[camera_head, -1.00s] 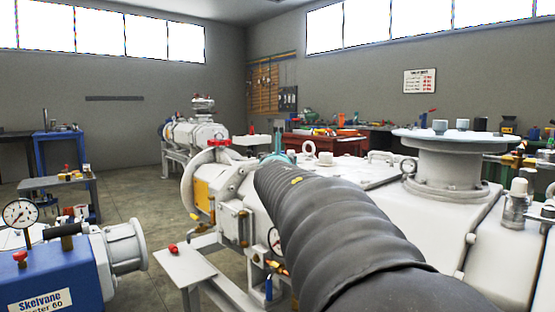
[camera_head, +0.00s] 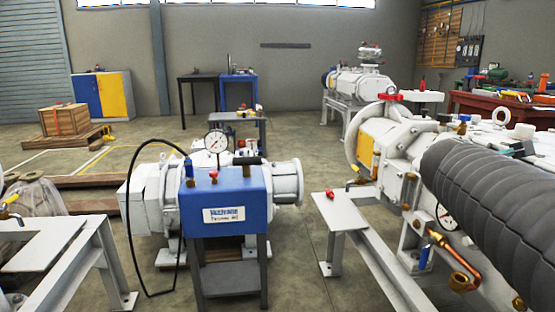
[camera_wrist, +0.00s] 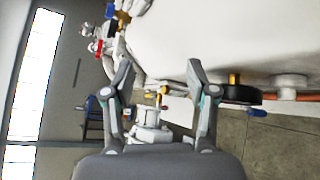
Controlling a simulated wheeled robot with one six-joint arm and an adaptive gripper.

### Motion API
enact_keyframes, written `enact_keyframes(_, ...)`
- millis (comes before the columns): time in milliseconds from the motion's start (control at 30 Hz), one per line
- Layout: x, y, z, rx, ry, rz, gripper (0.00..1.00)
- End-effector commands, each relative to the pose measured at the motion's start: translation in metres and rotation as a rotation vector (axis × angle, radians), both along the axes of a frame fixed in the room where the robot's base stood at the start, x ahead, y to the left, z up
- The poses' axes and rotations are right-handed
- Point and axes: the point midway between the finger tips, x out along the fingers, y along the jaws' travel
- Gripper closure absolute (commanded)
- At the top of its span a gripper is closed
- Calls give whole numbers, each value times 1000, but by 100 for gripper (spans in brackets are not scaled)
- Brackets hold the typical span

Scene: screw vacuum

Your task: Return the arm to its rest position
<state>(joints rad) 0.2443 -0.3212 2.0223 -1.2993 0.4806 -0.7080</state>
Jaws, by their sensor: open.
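My gripper (camera_wrist: 160,95) shows in the wrist view with its two fingers spread apart and nothing between them. The wrist view is turned on its side. A large white machine body (camera_wrist: 230,35) fills its upper right, close beyond the fingers. In the head view my gripper is out of sight. The large white vacuum machine (camera_head: 400,140) stands at the right, with a yellow panel, a red-handled valve and a gauge (camera_head: 446,217). A dark ribbed hose-like sleeve at the right hides part of it.
A blue and white pump (camera_head: 225,205) with a gauge and black cable stands in the middle. A grey stand (camera_head: 340,196) holds a small red part. A wooden crate (camera_head: 64,119) sits at the far left. Open floor (camera_head: 300,260) lies between the pump and the large machine.

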Motion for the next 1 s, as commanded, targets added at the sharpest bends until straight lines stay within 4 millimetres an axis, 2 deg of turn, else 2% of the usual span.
enact_keyframes(33, -14, 11, -7, 112, -37, -28, 43)
enact_keyframes(267, -78, 64, -74, 672, -164, -222, 43)
enact_keyframes(400, -119, 106, -117, 1002, -194, -367, 43)
enact_keyframes(600, -174, 169, -168, 1400, -170, -596, 43)
enact_keyframes(700, -193, 193, -183, 1530, -146, -687, 43)
enact_keyframes(800, -205, 207, -192, 1607, -127, -746, 43)
enact_keyframes(1000, -211, 213, -197, 1646, -118, -780, 43)
